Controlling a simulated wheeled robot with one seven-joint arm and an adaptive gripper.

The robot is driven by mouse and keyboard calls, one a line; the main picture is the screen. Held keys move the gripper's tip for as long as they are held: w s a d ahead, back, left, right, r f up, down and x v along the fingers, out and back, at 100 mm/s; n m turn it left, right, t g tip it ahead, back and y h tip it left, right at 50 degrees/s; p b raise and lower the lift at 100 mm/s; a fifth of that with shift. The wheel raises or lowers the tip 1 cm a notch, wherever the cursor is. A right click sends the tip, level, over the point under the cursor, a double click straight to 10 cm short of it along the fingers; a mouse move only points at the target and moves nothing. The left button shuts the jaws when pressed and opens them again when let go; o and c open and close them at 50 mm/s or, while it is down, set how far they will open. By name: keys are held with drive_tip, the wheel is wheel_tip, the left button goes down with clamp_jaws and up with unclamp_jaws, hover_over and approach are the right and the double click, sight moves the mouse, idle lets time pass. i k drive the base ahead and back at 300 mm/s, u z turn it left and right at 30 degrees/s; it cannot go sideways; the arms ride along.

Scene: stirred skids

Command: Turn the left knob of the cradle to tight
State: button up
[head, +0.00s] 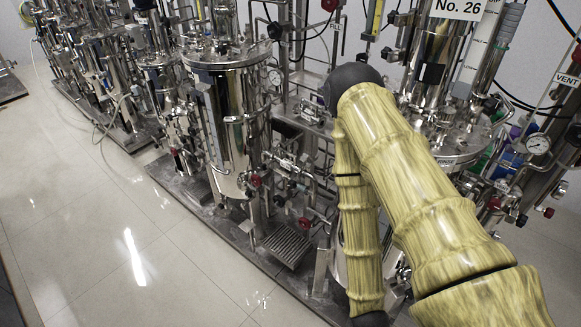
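My arm, with a yellow-green bamboo-like surface, rises from the lower right to a black joint, then runs down to another black joint at the bottom. My gripper is not in view, and whatever it may touch is hidden or outside the picture. I cannot pick out the cradle or its left knob with certainty. Small dark red knobs show on the pipework left of my arm, one by the middle vessel (256,181) and one lower down (304,223). How these knobs are turned cannot be told.
A steel vessel (235,120) stands left of my arm on a dark skid base (185,185). Another vessel (440,75), under a "No. 26" sign (460,8), is partly behind my arm. A gauge (538,144) is at right. The tiled floor (80,230) at left is clear.

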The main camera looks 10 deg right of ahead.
sight(263, 166)
drive_tip(key=u, duration=0.4)
drive_tip(key=k, duration=0.95)
drive_tip(key=u, duration=0.8)
drive_tip(key=i, duration=1.35)
drive_tip(key=z, duration=0.7)
